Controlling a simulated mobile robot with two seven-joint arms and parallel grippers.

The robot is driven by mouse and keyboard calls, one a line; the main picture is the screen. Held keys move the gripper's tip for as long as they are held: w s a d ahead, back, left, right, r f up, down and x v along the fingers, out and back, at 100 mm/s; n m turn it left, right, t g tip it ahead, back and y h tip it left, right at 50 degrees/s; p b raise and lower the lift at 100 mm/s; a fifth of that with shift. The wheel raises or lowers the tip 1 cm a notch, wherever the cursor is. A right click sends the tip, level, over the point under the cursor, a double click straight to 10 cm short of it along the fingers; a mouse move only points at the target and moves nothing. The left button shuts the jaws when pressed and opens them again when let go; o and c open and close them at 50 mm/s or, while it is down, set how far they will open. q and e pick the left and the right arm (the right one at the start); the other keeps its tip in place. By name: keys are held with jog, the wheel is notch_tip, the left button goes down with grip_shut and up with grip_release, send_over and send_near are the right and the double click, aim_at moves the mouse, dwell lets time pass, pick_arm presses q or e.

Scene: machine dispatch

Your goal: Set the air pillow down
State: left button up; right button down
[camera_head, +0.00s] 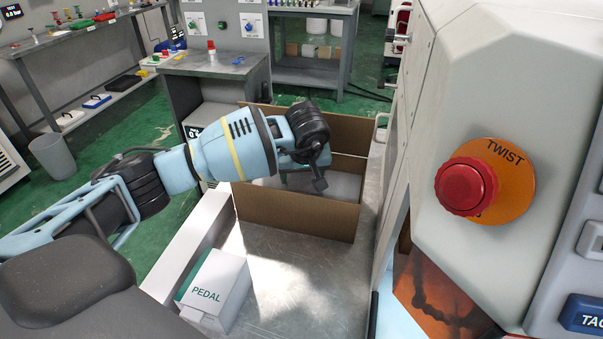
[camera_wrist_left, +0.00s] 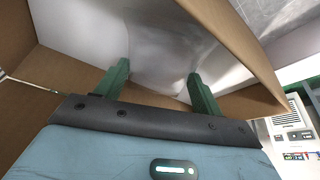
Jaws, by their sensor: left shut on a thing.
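The air pillow (camera_head: 342,186) is a pale, whitish, translucent cushion inside the open cardboard box (camera_head: 295,213). In the left wrist view the pillow (camera_wrist_left: 140,45) fills the space ahead of and between the green fingers. My left gripper (camera_head: 298,181) reaches down into the box from the left and is shut on the pillow. Its fingers (camera_wrist_left: 159,75) show in the left wrist view with the film between them. The box's front wall and my wrist hide much of the pillow, and I cannot tell whether it touches the box floor. My right gripper is not in view.
The box stands on a metal bench (camera_head: 290,285). A white carton marked PEDAL (camera_head: 215,290) stands in front of it. A machine panel with a red twist button (camera_head: 467,187) rises at the right. A grey cabinet (camera_head: 215,75) is behind.

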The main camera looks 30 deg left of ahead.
pick_arm(q)
jog(key=shift+f, duration=0.2)
jog(key=o, duration=0.9)
jog(key=shift+o, duration=0.2)
jog(key=shift+r, duration=0.15)
jog(key=shift+r, duration=0.3)
jog(key=v, duration=1.1)
jog(key=shift+s+d+r+p, duration=0.15)
jog(key=shift+d+p, duration=0.05)
jog(key=shift+p, duration=0.1)
